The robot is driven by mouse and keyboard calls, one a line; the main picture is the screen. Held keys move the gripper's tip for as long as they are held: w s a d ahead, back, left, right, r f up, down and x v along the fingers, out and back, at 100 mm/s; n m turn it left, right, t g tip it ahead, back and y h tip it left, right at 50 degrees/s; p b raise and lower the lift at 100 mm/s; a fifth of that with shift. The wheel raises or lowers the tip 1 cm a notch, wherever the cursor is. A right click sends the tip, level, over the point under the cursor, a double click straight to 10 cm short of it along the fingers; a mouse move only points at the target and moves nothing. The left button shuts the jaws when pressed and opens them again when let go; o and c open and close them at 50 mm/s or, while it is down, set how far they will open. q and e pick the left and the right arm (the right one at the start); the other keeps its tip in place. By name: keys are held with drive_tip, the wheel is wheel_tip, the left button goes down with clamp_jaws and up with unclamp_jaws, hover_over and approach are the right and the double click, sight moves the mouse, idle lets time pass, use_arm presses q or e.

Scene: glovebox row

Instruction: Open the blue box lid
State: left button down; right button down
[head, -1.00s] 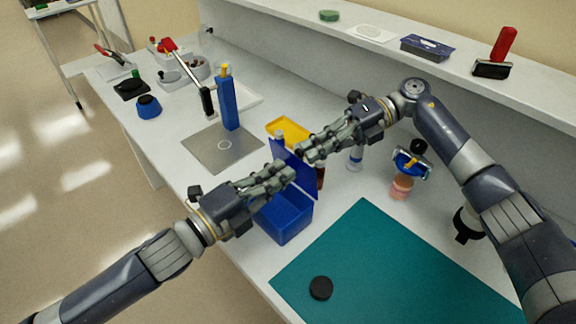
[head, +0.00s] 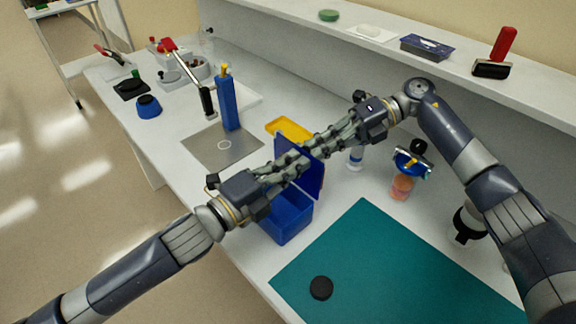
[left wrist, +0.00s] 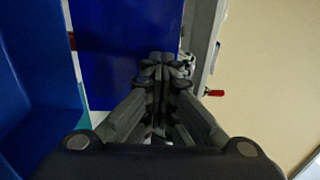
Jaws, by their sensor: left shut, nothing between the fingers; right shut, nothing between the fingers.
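The blue box (head: 286,222) stands on the bench at the near left, beside the teal mat. Its lid (head: 314,183) is raised roughly upright on the box's far side. In the left wrist view the lid (left wrist: 118,40) fills the upper middle, and the box wall (left wrist: 35,95) is at the left. My left gripper (head: 298,163) is shut above the box, its fingertips at the lid; it also shows in the left wrist view (left wrist: 160,68). My right gripper (head: 308,152) is shut at the lid's upper edge. The fingers overlap there, so exact contact is unclear.
A yellow tray (head: 288,128) lies behind the box. A blue upright block (head: 229,105) stands on a grey plate (head: 205,148). The teal mat (head: 385,265) holds a black disc (head: 321,288). A small bottle (head: 355,158) and a blue-topped item (head: 410,163) stand to the right.

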drive_tip(key=c, duration=2.3)
unclamp_jaws()
drive_tip(key=shift+s+a+r+g, duration=0.25)
drive_tip(key=shift+s+a+g, duration=0.15)
drive_tip(key=shift+s+a, duration=0.25)
drive_tip(key=o, duration=0.8)
drive_tip(key=shift+a, duration=0.1)
drive_tip(key=shift+w+f, duration=0.1)
drive_tip(key=shift+w, duration=0.05)
drive_tip(key=shift+w+d, duration=0.1)
drive_tip(key=shift+d, duration=0.1)
drive_tip(key=shift+w+d+r, duration=0.15)
drive_tip(key=shift+d+r, duration=0.15)
drive_tip(key=shift+d, duration=0.15)
drive_tip(key=shift+v, duration=3.45)
